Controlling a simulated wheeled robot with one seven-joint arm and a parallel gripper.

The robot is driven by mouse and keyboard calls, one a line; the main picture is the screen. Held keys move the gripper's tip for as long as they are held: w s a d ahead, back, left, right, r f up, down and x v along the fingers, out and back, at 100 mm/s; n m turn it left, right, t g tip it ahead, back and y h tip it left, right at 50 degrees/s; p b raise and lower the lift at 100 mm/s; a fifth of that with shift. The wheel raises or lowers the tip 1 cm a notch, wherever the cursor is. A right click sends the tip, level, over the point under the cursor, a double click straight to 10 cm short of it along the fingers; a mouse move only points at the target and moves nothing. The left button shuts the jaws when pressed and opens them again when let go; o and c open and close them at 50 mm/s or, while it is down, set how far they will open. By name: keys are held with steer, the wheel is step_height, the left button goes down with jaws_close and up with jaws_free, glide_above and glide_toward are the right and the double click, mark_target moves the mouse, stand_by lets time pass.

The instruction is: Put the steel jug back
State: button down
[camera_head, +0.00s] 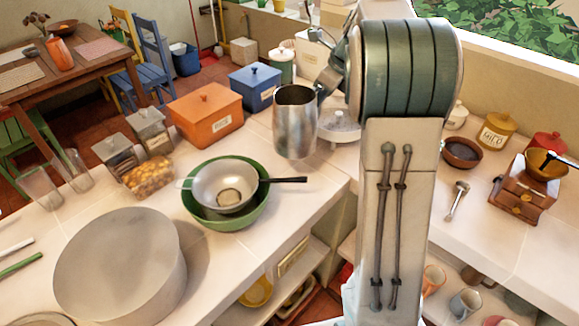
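The steel jug (294,128) is upright at the upper middle of the view, its open mouth facing up. My gripper (322,91) is at the jug's right side, just below its rim, and appears shut on it. My own arm hides most of the gripper, and the jug's handle is not clearly visible. The jug appears to hang above the worktop, but I cannot tell how high.
A green bowl (212,217) with a sieve stands in front of the jug. Orange (204,114) and blue (254,86) boxes stand left and behind. A white lidded dish (340,127) is close on the right. Bare worktop (306,189) lies front right of the jug.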

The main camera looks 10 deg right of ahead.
steer(key=shift+w+f, duration=0.15)
steer(key=shift+f, duration=0.2)
step_height(320, 180, down, 10)
steer(key=shift+a+r, duration=0.15)
steer(key=shift+r, duration=0.05)
steer(key=c, duration=1.5)
jaws_free()
steer(key=shift+f, duration=0.2)
